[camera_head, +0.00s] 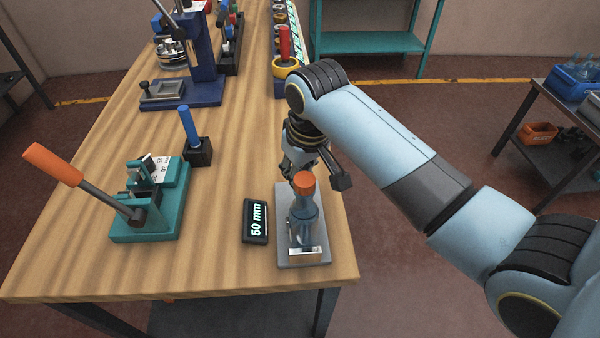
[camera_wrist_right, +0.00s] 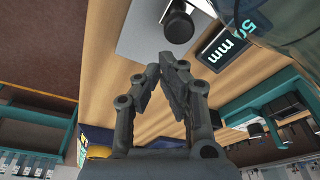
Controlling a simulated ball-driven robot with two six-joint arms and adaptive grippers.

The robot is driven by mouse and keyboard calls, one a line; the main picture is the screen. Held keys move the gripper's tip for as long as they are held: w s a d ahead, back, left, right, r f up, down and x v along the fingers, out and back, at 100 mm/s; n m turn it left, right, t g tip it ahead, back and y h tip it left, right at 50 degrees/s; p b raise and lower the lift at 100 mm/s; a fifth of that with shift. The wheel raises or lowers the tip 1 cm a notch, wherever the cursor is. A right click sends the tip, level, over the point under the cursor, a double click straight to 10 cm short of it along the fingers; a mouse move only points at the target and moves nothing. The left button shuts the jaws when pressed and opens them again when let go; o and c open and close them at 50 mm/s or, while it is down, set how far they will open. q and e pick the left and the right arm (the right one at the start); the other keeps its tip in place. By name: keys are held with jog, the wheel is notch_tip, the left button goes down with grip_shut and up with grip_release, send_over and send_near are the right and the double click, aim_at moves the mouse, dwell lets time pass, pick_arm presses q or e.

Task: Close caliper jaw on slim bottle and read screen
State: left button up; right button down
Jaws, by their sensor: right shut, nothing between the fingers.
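A slim clear blue-grey bottle (camera_head: 305,216) with an orange cap stands upright on the grey caliper base plate (camera_head: 319,222) at the table's front right. A shiny metal jaw (camera_head: 306,254) is at the plate's near end. The screen (camera_head: 256,221) left of the plate reads 50 mm; it also shows in the right wrist view (camera_wrist_right: 226,44). My right gripper (camera_head: 298,170) is just behind the bottle. In the right wrist view, its fingers (camera_wrist_right: 168,62) meet at the tips and hold nothing, near a black knob (camera_wrist_right: 180,22) over the plate. The far jaw's contact with the bottle is hidden. My left gripper is out of view.
A teal lever press (camera_head: 146,220) with an orange handle stands left on the wooden table (camera_head: 215,140). A blue-handled tool (camera_head: 190,125) stands behind it. A dark blue press (camera_head: 203,90) and a red-handled tool (camera_head: 285,60) are farther back. Table is clear between press and screen.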

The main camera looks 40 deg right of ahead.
jog(key=shift+f+b, duration=0.7)
jog(key=shift+f, duration=1.35)
jog(key=shift+s+a+f, duration=0.1)
jog(key=shift+s, duration=0.1)
jog(key=shift+w, duration=0.15)
jog(key=shift+w+d+p, duration=0.3)
jog(key=shift+d, duration=0.1)
notch_tip(320, 180, up, 3)
jog(key=p, duration=0.2)
jog(key=shift+w+f+p, duration=0.1)
jog(key=shift+w+p, duration=0.05)
jog(key=shift+p, duration=0.2)
jog(key=shift+r, duration=1.85)
